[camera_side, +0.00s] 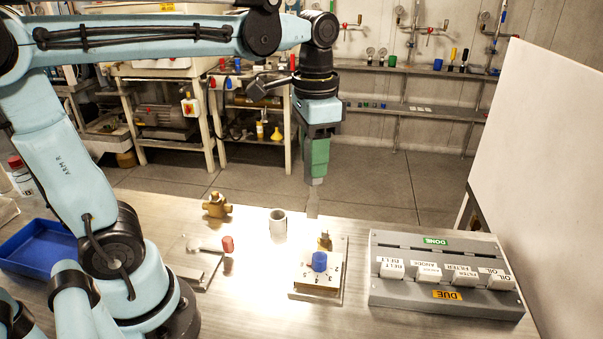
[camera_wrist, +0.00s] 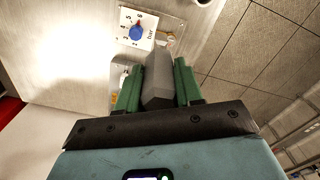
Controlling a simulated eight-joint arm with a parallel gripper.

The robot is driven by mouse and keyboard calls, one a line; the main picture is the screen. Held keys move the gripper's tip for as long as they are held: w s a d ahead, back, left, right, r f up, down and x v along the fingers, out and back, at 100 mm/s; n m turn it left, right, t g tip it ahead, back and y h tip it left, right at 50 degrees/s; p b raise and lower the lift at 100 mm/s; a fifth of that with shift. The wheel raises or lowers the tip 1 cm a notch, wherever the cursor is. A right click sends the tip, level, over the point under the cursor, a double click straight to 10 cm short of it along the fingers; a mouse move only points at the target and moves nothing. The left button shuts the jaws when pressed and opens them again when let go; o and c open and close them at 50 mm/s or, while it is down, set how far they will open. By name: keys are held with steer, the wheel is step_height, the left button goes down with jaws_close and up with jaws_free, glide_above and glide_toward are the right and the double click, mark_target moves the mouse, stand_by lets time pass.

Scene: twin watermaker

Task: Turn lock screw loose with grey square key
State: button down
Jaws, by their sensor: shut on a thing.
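My gripper (camera_side: 316,165) has green fingers and is shut on the grey square key (camera_side: 313,203), which points down. In the wrist view the key (camera_wrist: 158,80) sits between the two green fingers (camera_wrist: 158,88). A brass part (camera_side: 324,241), perhaps the lock screw, stands behind the blue knob (camera_side: 319,261) on a white dial plate (camera_side: 303,270). The key's tip is above the brass part and looks apart from it. In the wrist view the brass part (camera_wrist: 171,38) is partly hidden; the blue knob (camera_wrist: 136,33) shows clearly.
A grey box with labelled tabs (camera_side: 445,300) stands right of the dial plate. A white cup (camera_side: 277,222), a brass valve (camera_side: 216,205) and a red-ended lever (camera_side: 227,244) are to the left. A blue tray (camera_side: 40,250) lies far left. A white panel (camera_side: 540,130) rises at right.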

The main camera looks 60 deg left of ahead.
steer(key=w+f, duration=0.3)
steer(key=f, duration=0.2)
steer(key=shift+w+a+m, duration=0.3)
steer(key=shift+w+a, duration=0.1)
steer(key=shift+f, duration=1.2)
stand_by(0.9)
steer(key=n, duration=1.8)
stand_by(0.7)
